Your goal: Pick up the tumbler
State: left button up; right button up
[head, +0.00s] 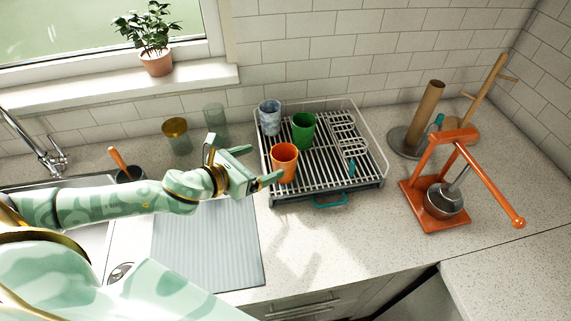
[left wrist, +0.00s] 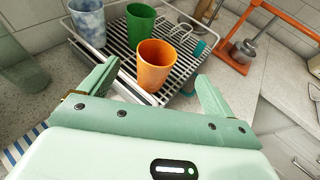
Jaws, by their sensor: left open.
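An orange tumbler (head: 284,160) stands upright at the front left of the dish rack (head: 375,165). A green tumbler (head: 304,130) and a blue-and-white marbled tumbler (head: 270,117) stand behind it on the rack. My left gripper (head: 262,166) is open and empty, just left of the orange tumbler. In the left wrist view the orange tumbler (left wrist: 154,64) appears ahead between the two open fingers, with the green tumbler (left wrist: 140,24) and marbled tumbler (left wrist: 88,22) beyond it. My right gripper is not in view.
A clear greenish glass (head: 215,120) and a gold-lidded jar (head: 177,136) stand behind my left arm. An orange press (head: 440,190) and a paper-towel holder (head: 425,115) stand to the right. The counter in front of the rack is clear.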

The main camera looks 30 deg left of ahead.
pick_arm(q)
send_near(293, 152)
jog(key=w, duration=0.1)
jog(key=x, duration=0.5)
jog(key=shift+s+d+f+b, duration=0.1)
jog(key=shift+d+f+b, duration=0.05)
jog(key=shift+b, duration=0.25)
jog(key=shift+w+d+f, duration=0.1)
jog(key=shift+w+f, duration=0.05)
jog(key=shift+w, duration=0.15)
jog(key=c, duration=1.1)
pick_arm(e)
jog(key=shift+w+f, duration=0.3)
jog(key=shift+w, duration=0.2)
